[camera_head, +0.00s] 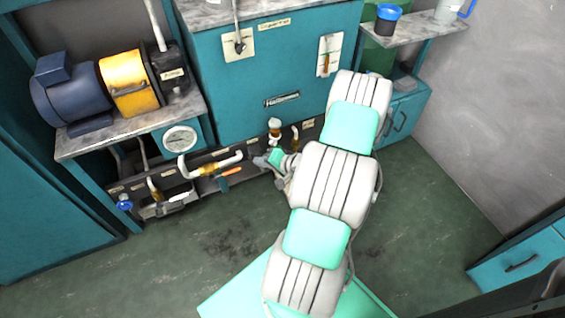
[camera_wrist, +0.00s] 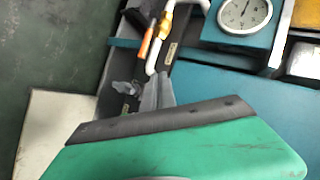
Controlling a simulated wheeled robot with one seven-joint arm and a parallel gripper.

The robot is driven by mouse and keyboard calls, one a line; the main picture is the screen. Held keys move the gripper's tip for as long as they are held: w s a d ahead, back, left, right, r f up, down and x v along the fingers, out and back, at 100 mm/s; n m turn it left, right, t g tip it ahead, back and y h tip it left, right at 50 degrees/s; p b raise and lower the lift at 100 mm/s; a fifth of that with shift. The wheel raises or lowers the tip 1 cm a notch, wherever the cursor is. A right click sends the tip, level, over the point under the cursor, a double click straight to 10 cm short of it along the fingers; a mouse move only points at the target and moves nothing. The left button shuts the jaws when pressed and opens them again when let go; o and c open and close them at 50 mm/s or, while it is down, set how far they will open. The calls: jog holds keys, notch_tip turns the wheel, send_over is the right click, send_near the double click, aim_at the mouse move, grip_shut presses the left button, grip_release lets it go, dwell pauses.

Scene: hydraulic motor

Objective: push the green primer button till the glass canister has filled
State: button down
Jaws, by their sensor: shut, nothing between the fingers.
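My gripper (camera_head: 262,162) is at the low manifold below the teal cabinet, at the right of the orange-handled lever. In the wrist view its grey fingers (camera_wrist: 158,92) are together, with nothing visible between them. A small grey fitting with a little green (camera_wrist: 125,107) lies beside the fingertips; I cannot tell whether the green is the primer button or whether the fingers touch it. A small canister with a pale top and amber lower part (camera_head: 274,127) stands just behind my gripper in the head view. Its fill level is too small to tell.
The orange lever (camera_head: 230,172) and a white pipe with an amber section (camera_head: 207,170) are close left of my gripper. A round gauge (camera_head: 180,139) sits above them. A blue and yellow motor (camera_head: 128,84) stands on the left shelf. The green floor (camera_head: 200,235) in front is clear.

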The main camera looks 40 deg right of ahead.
jog(key=s+d+f+m+t+h+b, duration=0.1)
jog(key=s+d+f+m+t+h, duration=0.1)
jog(key=s+d+f+m+h, duration=0.5)
jog(key=s+d+f+m, duration=0.1)
jog(key=d+f+m, duration=0.1)
jog(key=d, duration=0.1)
jog(key=shift+s+f+m+t+b, duration=0.3)
jog(key=shift+s+f+t+b, duration=0.05)
jog(key=shift+t+b, duration=0.05)
jog(key=shift+w, duration=0.1)
jog(key=r+b+x, duration=0.1)
jog(key=b+x, duration=0.3)
jog(key=x, duration=0.9)
jog(key=shift+w+d, duration=0.2)
jog(key=shift+w, duration=0.3)
jog(key=shift+f, duration=0.1)
